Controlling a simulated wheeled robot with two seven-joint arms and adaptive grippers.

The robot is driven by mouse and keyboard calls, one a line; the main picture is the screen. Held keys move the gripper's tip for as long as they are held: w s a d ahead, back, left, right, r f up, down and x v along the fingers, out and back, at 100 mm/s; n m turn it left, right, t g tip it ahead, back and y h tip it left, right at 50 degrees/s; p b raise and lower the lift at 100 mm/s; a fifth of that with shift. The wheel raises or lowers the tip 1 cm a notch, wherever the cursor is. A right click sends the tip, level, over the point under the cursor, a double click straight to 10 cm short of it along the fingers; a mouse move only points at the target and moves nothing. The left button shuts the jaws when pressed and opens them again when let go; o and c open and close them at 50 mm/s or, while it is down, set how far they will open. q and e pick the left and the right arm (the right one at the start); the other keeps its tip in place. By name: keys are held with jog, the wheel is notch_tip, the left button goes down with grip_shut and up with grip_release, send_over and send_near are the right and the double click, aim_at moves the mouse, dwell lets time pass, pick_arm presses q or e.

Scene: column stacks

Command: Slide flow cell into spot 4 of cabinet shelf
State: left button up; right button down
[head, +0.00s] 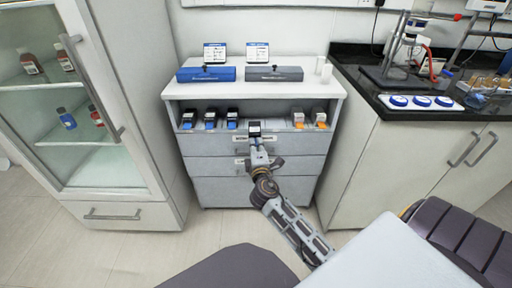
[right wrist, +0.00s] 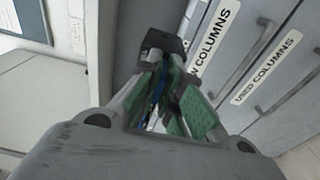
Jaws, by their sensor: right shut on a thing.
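The held flow cell (head: 254,128), with a dark top, sits upright at the tip of my right gripper (head: 256,150), at the front of the cabinet shelf's middle. In the right wrist view, the green-padded fingers of the gripper (right wrist: 172,100) are shut around it, and its dark end (right wrist: 165,41) shows beyond them. The cabinet shelf (head: 272,104) has three blue-fronted cells (head: 210,119) on the left and two orange-fronted ones (head: 309,120) on the right. Whether the held cell touches the shelf floor is unclear. My left gripper is out of view.
Labelled drawers (head: 222,165) lie below the shelf. A blue box (head: 206,75) and a grey box (head: 274,74) stand on the cabinet top. A glass-door cabinet (head: 85,110) flanks the left, and a dark-topped bench (head: 360,85) the right.

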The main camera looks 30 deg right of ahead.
aim_at(256, 134)
jog(key=shift+x, duration=0.95)
jog(key=shift+d+x, duration=0.15)
jog(key=shift+x, duration=1)
jog(key=shift+d+x, duration=0.15)
jog(key=shift+x, duration=2.05)
jog(key=shift+d+x, duration=0.25)
jog(key=shift+x, duration=0.95)
jog(key=shift+s+f+b, duration=0.1)
jog(key=shift+f+b, duration=0.15)
jog(key=shift+b, duration=0.1)
jog(key=shift+f, duration=0.15)
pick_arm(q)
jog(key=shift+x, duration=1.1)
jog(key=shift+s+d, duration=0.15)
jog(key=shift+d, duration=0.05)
pick_arm(e)
jog(key=c, duration=1.5)
grip_release()
